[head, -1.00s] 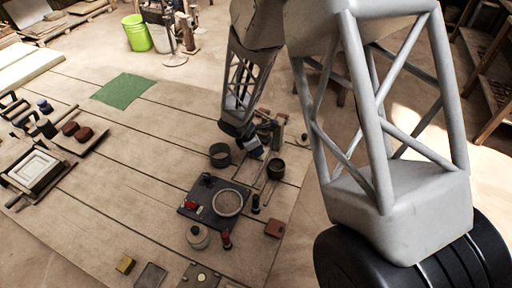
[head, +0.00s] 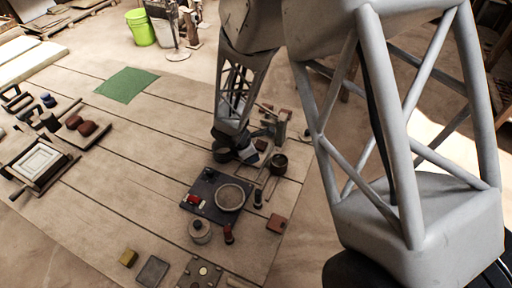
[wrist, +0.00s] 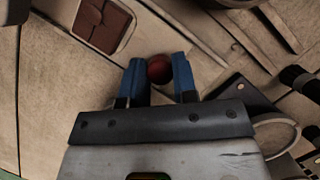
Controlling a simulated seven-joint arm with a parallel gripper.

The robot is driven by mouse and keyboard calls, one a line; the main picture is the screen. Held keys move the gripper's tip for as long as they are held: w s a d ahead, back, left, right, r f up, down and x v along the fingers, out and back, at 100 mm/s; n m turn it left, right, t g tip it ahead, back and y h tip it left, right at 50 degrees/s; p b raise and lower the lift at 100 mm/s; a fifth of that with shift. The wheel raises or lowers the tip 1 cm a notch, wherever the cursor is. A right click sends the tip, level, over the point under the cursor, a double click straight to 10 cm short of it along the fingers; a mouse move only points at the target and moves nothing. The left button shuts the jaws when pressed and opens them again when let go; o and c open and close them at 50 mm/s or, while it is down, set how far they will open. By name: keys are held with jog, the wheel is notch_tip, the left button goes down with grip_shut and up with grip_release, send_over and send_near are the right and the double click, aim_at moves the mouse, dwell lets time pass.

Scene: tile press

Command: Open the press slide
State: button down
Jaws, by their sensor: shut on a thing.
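My gripper (wrist: 160,62) has its two blue fingers on either side of a round red knob (wrist: 159,70) in the wrist view. It is shut on this knob. What the knob is fixed to is hidden below the fingers. In the head view my gripper (head: 250,156) is low at the far right part of the table, at the near left side of the press (head: 281,127). The press slide cannot be made out clearly there. In the wrist view a red-brown tile (wrist: 103,24) lies in a pale-rimmed recess, up and left of the knob.
A dark round pot (head: 278,163) stands close to the right of my gripper. A dark board with a round sieve-like dish (head: 230,197), a lidded jar (head: 200,231) and a red-brown block (head: 277,223) are nearer. The table's middle, beside a green cloth (head: 127,84), is clear.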

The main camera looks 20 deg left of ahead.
jog(key=shift+s, duration=2.3)
jog(key=c, duration=0.9)
grip_release()
jog(key=shift+r, duration=0.1)
jog(key=v, duration=0.7)
jog(key=shift+r, duration=0.3)
jog(key=shift+s+a, duration=0.1)
jog(key=shift+a, duration=0.05)
